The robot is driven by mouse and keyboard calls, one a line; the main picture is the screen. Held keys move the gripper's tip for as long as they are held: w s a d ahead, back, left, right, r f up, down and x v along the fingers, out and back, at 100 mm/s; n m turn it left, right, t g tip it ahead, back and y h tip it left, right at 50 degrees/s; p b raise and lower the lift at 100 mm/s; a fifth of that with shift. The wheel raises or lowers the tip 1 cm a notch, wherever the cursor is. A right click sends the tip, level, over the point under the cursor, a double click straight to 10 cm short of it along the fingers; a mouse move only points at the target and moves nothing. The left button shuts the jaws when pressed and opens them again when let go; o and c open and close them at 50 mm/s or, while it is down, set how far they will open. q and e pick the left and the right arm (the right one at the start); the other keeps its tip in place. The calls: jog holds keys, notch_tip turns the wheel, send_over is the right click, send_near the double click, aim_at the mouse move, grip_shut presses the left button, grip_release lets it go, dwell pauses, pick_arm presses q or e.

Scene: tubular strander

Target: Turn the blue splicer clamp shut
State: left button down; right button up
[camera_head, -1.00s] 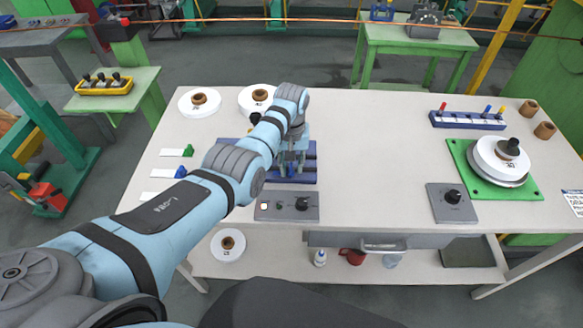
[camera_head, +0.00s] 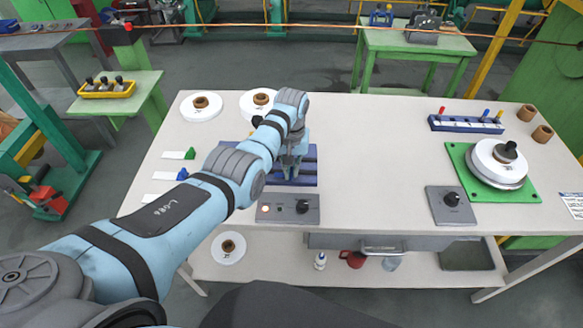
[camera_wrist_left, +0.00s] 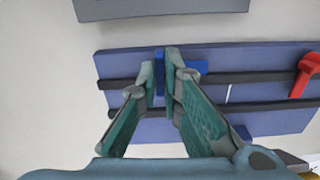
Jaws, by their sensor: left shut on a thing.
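The splicer, a blue-violet block (camera_wrist_left: 265,60) with two dark rails, lies on the white table and also shows in the head view (camera_head: 307,179). The blue clamp (camera_wrist_left: 198,66) is near the block's edge in the left wrist view; parts of it show on both sides of my fingertips. My left gripper (camera_wrist_left: 162,65) is shut on the blue clamp, and its fingers hide the clamp's middle. In the head view my left gripper (camera_head: 291,168) is over the block and the clamp is mostly hidden. My right gripper is not in view.
A red lever (camera_wrist_left: 305,75) stands at the block's right end in the wrist view. A grey control box (camera_head: 288,208) lies in front of the block. White reels (camera_head: 200,106) are behind it. A green plate (camera_head: 465,165) bears a reel at right. The table's middle is clear.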

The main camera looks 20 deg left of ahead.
pick_arm(q)
jog(key=m+p, duration=0.1)
jog(key=m, duration=0.2)
jog(key=shift+r+m, duration=0.1)
jog(key=shift+m, duration=0.2)
jog(key=m, duration=0.5)
jog(key=shift+p, duration=0.35)
jog(key=m, duration=0.5)
jog(key=shift+w, duration=0.1)
jog(key=shift+m, duration=1.8)
jog(key=c, duration=1.8)
grip_release()
jog(key=shift+d, duration=0.1)
jog(key=shift+o, duration=0.2)
